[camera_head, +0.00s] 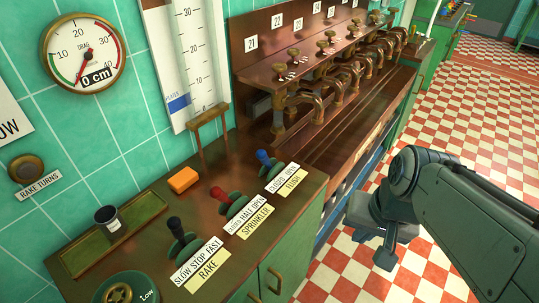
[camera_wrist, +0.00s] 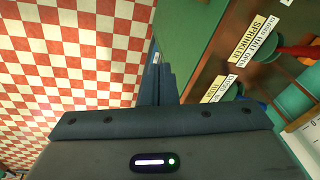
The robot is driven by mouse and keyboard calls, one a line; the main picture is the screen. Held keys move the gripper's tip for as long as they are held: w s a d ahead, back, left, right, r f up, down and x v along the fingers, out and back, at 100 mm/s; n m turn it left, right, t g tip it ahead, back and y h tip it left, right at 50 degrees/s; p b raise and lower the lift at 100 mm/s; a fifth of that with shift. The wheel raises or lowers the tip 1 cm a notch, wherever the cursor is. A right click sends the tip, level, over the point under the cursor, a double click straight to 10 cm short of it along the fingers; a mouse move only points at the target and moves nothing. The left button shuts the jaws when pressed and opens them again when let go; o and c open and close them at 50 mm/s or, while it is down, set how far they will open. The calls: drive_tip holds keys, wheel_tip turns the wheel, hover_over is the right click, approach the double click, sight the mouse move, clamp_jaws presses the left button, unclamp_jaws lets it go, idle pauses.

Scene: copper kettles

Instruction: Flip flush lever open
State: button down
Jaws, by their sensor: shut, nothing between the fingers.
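The flush lever (camera_head: 263,157) has a blue knob and stands on the wooden counter, at the right end of the lever row. Its label (camera_head: 290,179) reads closed, open and flush. The knob sits towards the closed end. In the wrist view the flush label (camera_wrist: 219,88) is right of my fingers, and the lever is mostly hidden behind my gripper body. My gripper (camera_head: 385,262) hangs over the floor, right of the counter and apart from the lever. Its fingers (camera_wrist: 160,80) are together and empty.
The red-knobbed sprinkler lever (camera_head: 219,194) and black-knobbed rake lever (camera_head: 175,226) stand to the left. An orange block (camera_head: 183,180) lies behind them. A rack of copper taps (camera_head: 320,95) runs along the wall. The checkered floor (camera_head: 480,120) at right is clear.

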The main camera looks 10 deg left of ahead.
drive_tip(key=a+f+m+g+y+b, duration=0.2)
drive_tip(key=a+f+m+y+b, duration=0.3)
drive_tip(key=a+f+m, duration=0.25)
drive_tip(key=w+a+f+m+t+y+b, duration=0.1)
drive_tip(key=w+a+m+y+b, duration=0.1)
drive_tip(key=m, duration=0.4)
drive_tip(key=w+a+f+m+t+y+b, duration=0.1)
drive_tip(key=w+a+m+y+b, duration=0.2)
drive_tip(key=m, duration=0.3)
drive_tip(key=w+a+f+m+t+y+b, duration=0.2)
drive_tip(key=w+a+m+y+b, duration=0.1)
drive_tip(key=m, duration=0.3)
drive_tip(key=shift+w+a+b, duration=0.6)
drive_tip(key=shift+a+b, duration=0.05)
drive_tip(key=shift+b, duration=0.15)
drive_tip(key=w+m+t+b, duration=0.1)
drive_tip(key=w+m+t, duration=0.1)
drive_tip(key=m, duration=0.1)
drive_tip(key=w+d+f+m+t+b, duration=0.1)
drive_tip(key=w+m+t, duration=0.1)
drive_tip(key=m, duration=0.1)
drive_tip(key=w+d+m+t+b, duration=0.1)
drive_tip(key=w+m, duration=0.1)
drive_tip(key=m, duration=0.1)
drive_tip(key=shift+w+f+m+t+y, duration=0.25)
drive_tip(key=shift+w+t+y, duration=0.1)
drive_tip(key=shift+t+y, duration=0.05)
drive_tip(key=shift+w+d, duration=0.1)
drive_tip(key=shift+r+p, duration=0.2)
drive_tip(key=shift+p, duration=0.1)
